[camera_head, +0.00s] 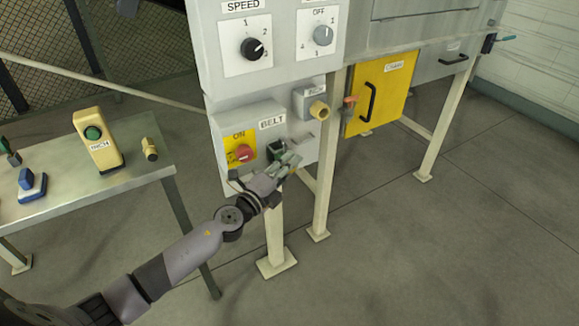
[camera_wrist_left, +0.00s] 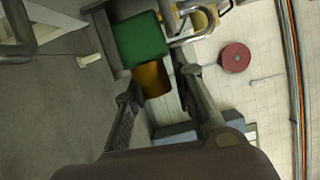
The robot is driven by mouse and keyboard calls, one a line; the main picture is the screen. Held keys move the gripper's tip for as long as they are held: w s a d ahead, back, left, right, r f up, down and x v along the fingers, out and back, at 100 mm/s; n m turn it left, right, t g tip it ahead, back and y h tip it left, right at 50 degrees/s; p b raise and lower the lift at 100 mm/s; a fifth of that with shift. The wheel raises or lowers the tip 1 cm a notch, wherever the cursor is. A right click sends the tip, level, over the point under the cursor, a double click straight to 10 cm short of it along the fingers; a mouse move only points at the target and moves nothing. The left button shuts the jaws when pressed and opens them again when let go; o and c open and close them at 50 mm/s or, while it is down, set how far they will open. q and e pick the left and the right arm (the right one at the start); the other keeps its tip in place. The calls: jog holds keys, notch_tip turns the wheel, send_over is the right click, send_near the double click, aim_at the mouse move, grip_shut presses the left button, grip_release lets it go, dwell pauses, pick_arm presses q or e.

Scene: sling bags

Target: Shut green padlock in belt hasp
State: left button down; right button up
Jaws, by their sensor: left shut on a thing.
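The green padlock (camera_head: 276,149) is at the grey BELT box (camera_head: 238,120), right of its red knob (camera_head: 244,153). In the left wrist view, its green body (camera_wrist_left: 140,38) and brass-coloured end (camera_wrist_left: 152,78) show, with a grey shackle (camera_wrist_left: 192,32) to the right. My left gripper (camera_head: 281,166) is shut on the padlock, its fingers on either side of the brass end in the wrist view (camera_wrist_left: 158,88). The belt hasp is small and partly hidden here; I cannot tell whether the shackle passes through it or is closed. My right gripper is out of view.
A table (camera_head: 100,183) at left carries a blue padlock (camera_head: 32,184), a yellow INCH pendant (camera_head: 97,145) and a small brass-coloured piece (camera_head: 150,149). A yellow guard door (camera_head: 384,95) stands right. The floor at right is clear.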

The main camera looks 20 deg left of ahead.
pick_arm(q)
jog(key=shift+f, duration=0.15)
jog(key=c, duration=1.3)
grip_release()
jog(key=shift+f, duration=0.15)
jog(key=o, duration=0.7)
jog(key=shift+a, duration=0.1)
jog(key=shift+c, duration=0.2)
jog(key=s+d+p, duration=0.2)
jog(key=s+d, duration=0.2)
jog(key=d, duration=0.1)
jog(key=shift+s+d, duration=0.15)
jog(key=shift+d, duration=0.25)
